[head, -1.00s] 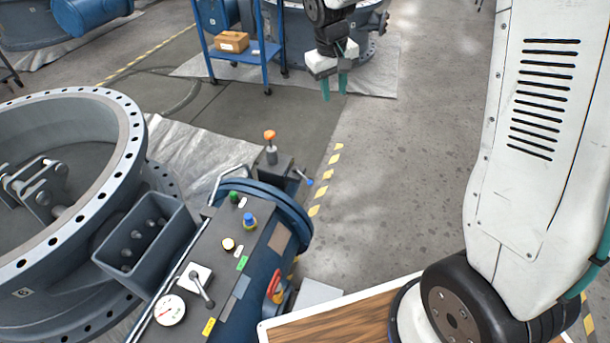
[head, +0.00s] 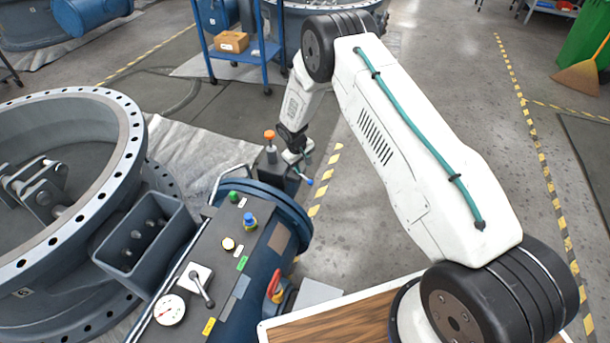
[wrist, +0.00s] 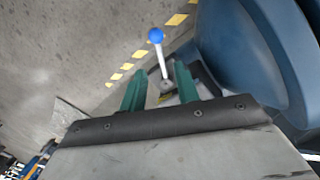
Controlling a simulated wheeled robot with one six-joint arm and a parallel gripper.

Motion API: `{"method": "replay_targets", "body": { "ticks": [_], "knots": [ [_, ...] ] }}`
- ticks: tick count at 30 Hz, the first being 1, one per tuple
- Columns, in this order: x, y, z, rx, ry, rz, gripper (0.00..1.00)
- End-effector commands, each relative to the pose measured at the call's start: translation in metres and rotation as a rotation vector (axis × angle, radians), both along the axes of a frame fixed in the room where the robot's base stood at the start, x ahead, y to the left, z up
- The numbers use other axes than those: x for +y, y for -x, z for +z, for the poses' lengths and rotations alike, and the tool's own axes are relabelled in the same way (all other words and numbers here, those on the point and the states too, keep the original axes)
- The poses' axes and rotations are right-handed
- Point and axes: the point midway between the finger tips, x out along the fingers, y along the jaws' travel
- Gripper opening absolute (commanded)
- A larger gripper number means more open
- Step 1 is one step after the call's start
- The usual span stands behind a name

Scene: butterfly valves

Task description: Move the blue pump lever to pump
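The blue pump lever (head: 309,182) sticks out from the far end of the blue machine, a thin rod with a blue ball knob. In the wrist view the lever's blue knob (wrist: 156,36) is beyond my fingertips, and its rod runs back to a pivot between them. My gripper (wrist: 159,78) is open, with one green finger on each side of the rod's lower end; I cannot tell if either touches. In the head view my gripper (head: 301,162) is beside the lever, and my wrist partly hides the pump.
An orange-topped post (head: 269,145) stands just left of the lever. The blue machine (head: 262,268) carries a control panel with buttons, a gauge and a small lever. A large flanged valve (head: 133,165) is at left. Open floor lies to the right.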

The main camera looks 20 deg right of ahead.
Motion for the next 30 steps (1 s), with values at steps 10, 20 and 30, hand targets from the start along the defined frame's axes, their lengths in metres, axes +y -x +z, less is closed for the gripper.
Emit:
{"method": "replay_targets", "body": {
  "ticks": [10,20,30],
  "knots": [
    [-0.010,-0.004,-0.053,0.001,-0.001,-0.001,0.32],
    [-0.012,-0.005,-0.065,0.000,0.000,-0.001,0.32],
    [-0.012,-0.005,-0.065,0.000,0.000,-0.001,0.00]
  ]
}}
